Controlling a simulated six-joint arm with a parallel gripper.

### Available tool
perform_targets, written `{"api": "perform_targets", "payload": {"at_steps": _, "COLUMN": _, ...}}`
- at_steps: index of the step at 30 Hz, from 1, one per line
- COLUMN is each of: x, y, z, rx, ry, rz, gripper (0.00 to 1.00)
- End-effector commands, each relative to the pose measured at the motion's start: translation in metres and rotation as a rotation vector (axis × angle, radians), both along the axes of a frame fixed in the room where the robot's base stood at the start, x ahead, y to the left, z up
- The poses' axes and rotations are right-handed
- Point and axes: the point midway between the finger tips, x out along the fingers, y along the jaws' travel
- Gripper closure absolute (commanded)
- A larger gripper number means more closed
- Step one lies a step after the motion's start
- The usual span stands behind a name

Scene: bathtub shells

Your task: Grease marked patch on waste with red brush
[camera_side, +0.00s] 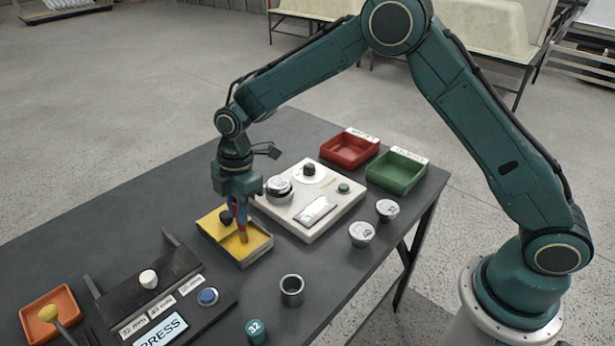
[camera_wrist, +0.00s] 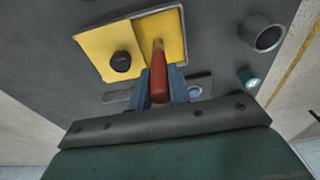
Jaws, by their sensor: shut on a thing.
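My gripper (camera_side: 237,198) is shut on the red brush (camera_wrist: 160,85) and points down over the yellow tin (camera_side: 256,252). The brush's red handle sits between the fingers in the wrist view, and its tan tip (camera_side: 243,236) is down in the tin's open part. Whether the tip touches the tin's floor I cannot tell. The tin (camera_wrist: 175,25) also shows a yellow lid part with a black knob (camera_wrist: 120,61). A pale board (camera_side: 298,228) behind carries round fittings (camera_side: 279,188) and a white plate (camera_side: 316,211). I cannot tell which piece is the waste or see a marked patch.
Red (camera_side: 349,150) and green (camera_side: 397,173) trays stand at the back right. A metal cup (camera_side: 291,290), a teal cap (camera_side: 256,331) and two white-topped pots (camera_side: 361,233) stand to the right. A press (camera_side: 150,285) and an orange tray (camera_side: 52,312) with a yellow-tipped tool are front left.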

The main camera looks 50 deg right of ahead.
Motion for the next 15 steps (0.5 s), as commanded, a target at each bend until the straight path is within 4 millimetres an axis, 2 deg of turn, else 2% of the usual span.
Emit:
{"api": "perform_targets", "payload": {"at_steps": 5, "x": -0.001, "y": 0.0, "z": 0.002, "rx": -0.001, "ry": 0.004, "rz": -0.001, "gripper": 1.0}}
{"api": "perform_targets", "payload": {"at_steps": 15, "x": -0.001, "y": 0.0, "z": 0.022, "rx": -0.001, "ry": 0.002, "rz": 0.0, "gripper": 1.0}}
